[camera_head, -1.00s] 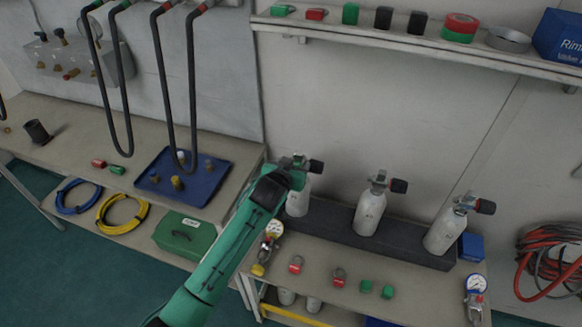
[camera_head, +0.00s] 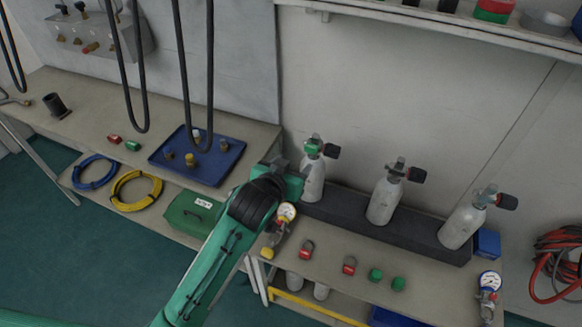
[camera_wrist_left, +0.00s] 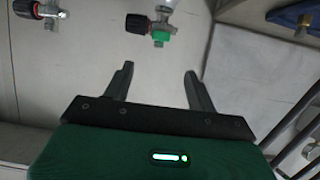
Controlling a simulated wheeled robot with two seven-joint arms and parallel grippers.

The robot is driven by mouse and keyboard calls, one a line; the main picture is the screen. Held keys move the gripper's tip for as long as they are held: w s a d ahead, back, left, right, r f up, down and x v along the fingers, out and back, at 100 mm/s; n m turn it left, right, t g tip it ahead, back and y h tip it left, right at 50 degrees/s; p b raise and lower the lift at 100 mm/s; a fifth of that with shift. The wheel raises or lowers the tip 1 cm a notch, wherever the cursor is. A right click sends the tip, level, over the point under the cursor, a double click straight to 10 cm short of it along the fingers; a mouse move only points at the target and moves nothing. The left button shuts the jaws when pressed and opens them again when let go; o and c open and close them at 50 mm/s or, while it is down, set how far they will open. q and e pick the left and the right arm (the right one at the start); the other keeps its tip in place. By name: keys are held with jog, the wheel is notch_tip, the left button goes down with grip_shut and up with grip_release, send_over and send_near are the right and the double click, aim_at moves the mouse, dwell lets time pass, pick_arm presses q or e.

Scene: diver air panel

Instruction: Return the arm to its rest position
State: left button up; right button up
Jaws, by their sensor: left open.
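My left arm reaches in from the bottom of the head view. Its gripper (camera_head: 283,165) is open, at the left of the leftmost grey cylinder (camera_head: 313,182). In the left wrist view the two fingers (camera_wrist_left: 159,75) stand apart with nothing between them. That cylinder's valve carries a green piece (camera_head: 313,148) and a black knob; the green piece also shows beyond the fingers in the left wrist view (camera_wrist_left: 160,37). The gripper appears clear of the valve. My right gripper is not in view.
Two more cylinders (camera_head: 384,202) (camera_head: 460,226) stand in the dark rack (camera_head: 345,216). Gauges, red and green caps lie on the bench in front. A blue tray (camera_head: 225,160) and hanging black hoses (camera_head: 184,80) are to the left. A green case (camera_head: 193,214) sits below.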

pick_arm(q)
jog(key=shift+s+r, duration=0.1)
jog(key=shift+s, duration=0.05)
dwell(0.5)
jog(key=s+a+f+n+g+y, duration=0.1)
jog(key=s+a+f+g, duration=0.2)
jog(key=s+a+f, duration=0.5)
jog(key=s+a+f+g+y, duration=0.25)
jog(key=s+a, duration=0.25)
jog(key=s, duration=0.7)
jog(key=s+a+f+n+g+y, duration=0.1)
jog(key=s+a+f+g, duration=0.4)
jog(key=s, duration=0.5)
jog(key=s+f+x, duration=0.1)
jog(key=s+x, duration=0.2)
jog(key=x, duration=1.2)
jog(key=s+x, duration=0.3)
jog(key=x, duration=1.2)
jog(key=s+a+f, duration=0.2)
jog(key=s+f, duration=0.7)
jog(key=f, duration=0.1)
jog(key=s+a+f+g, duration=0.1)
jog(key=s+a+f, duration=0.1)
jog(key=s+f, duration=0.8)
jog(key=shift+m, duration=0.3)
